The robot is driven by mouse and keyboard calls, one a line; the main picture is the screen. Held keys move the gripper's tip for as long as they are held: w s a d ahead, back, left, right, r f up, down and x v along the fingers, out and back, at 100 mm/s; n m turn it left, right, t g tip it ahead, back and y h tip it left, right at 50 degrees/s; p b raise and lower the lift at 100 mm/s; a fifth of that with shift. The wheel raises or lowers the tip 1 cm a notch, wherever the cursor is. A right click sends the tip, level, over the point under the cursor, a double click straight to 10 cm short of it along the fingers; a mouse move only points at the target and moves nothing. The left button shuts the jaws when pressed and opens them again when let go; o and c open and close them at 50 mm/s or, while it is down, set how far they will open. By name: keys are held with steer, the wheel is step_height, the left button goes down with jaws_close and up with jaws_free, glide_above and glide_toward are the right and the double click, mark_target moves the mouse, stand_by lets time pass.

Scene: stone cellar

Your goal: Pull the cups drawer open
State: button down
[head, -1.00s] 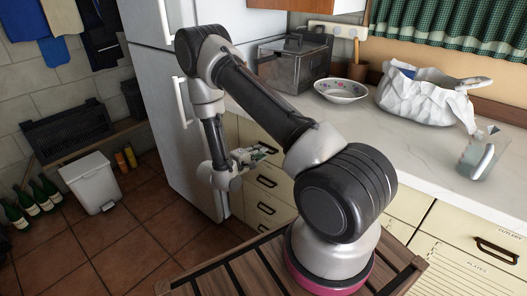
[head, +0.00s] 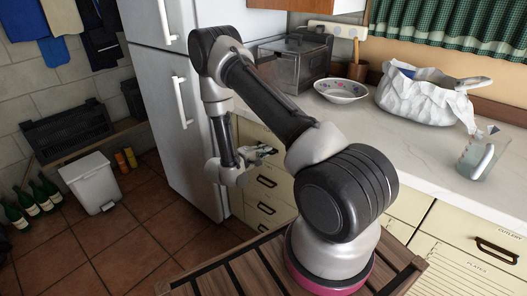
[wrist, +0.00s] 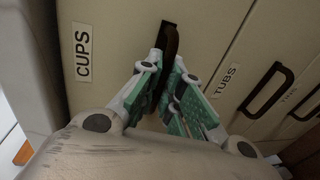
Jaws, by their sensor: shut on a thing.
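The cups drawer (wrist: 120,30) is a cream front with a white CUPS label (wrist: 83,52) and a dark upright-looking handle (wrist: 170,40) in the wrist view. My gripper (wrist: 166,75) is shut on this handle, its green-padded fingers on either side of it. The fingers hide the lower part of the handle. In the head view my gripper (head: 264,152) is at the top drawer of the stack beside the fridge. I see no clear gap showing that the drawer is out.
The tubs drawer (wrist: 225,65) with its dark handle (wrist: 266,90) lies beside the cups drawer. The white fridge (head: 165,110) stands close on the left. Tiled floor (head: 150,225) is clear in front.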

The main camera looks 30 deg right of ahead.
steer(key=f+v, duration=0.3)
steer(key=v, duration=1.4)
steer(key=a+f+v, duration=0.1)
steer(key=f+v, duration=0.2)
steer(key=v, duration=1.5)
steer(key=shift+s+f, duration=0.2)
steer(key=shift+f, duration=0.2)
steer(key=c, duration=1.9)
jaws_free()
steer(key=shift+o, duration=0.2)
steer(key=v, duration=1.2)
